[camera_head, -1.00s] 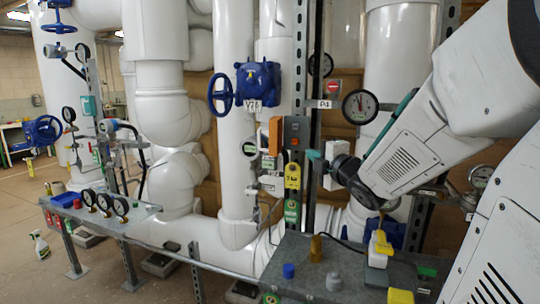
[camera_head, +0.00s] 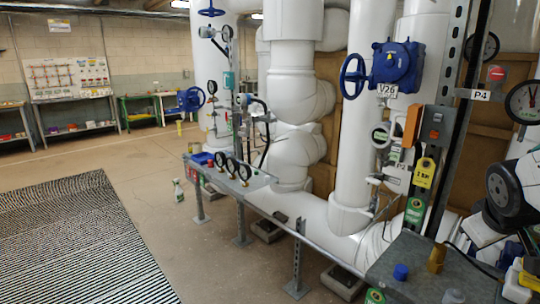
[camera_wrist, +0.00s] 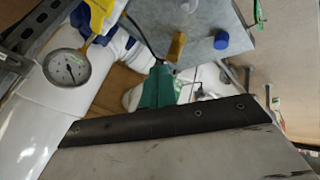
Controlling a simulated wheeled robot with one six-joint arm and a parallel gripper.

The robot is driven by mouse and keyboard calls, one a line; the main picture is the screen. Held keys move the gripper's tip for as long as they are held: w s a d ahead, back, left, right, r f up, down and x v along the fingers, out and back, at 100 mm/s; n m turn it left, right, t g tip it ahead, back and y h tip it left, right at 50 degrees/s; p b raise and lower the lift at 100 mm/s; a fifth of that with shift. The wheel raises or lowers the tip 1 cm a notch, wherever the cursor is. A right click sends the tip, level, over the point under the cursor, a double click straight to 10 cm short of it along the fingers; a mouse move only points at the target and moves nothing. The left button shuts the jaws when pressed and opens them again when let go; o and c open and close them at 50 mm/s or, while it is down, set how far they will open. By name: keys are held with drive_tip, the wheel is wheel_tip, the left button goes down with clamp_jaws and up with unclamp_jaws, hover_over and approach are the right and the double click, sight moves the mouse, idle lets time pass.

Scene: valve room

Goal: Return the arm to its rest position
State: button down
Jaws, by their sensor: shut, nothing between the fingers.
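My gripper (camera_wrist: 157,86) shows in the wrist view as green-teal fingers, shut and empty, beyond a dark bolted edge of my own arm. It points toward the grey metal bench (camera_wrist: 195,18), which carries a brass-coloured block (camera_wrist: 176,46) and a blue cap (camera_wrist: 221,40). I cannot tell the exact gap to them. In the head view only a black wrist joint of my arm shows at the right edge, above the bench (camera_head: 405,265); the fingers are not visible there.
A round gauge (camera_wrist: 68,67) and white pipe are left of my gripper in the wrist view. In the head view, white pipes, a blue valve (camera_head: 397,65) and a gauge shelf (camera_head: 260,182) stand ahead. Open floor and a striped mat (camera_head: 80,240) lie left.

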drive_tip(key=s+a+r+g+y, duration=0.1)
drive_tip(key=s+a+g+y, duration=0.1)
drive_tip(key=s+a, duration=0.4)
drive_tip(key=s+a+r+g+y, duration=0.1)
drive_tip(key=s+a, duration=0.5)
drive_tip(key=a, duration=0.7)
drive_tip(key=shift+s+a+m+g+y, duration=0.25)
drive_tip(key=shift+m+g+y, duration=0.2)
drive_tip(key=shift+y, duration=0.45)
drive_tip(key=shift+a, duration=0.15)
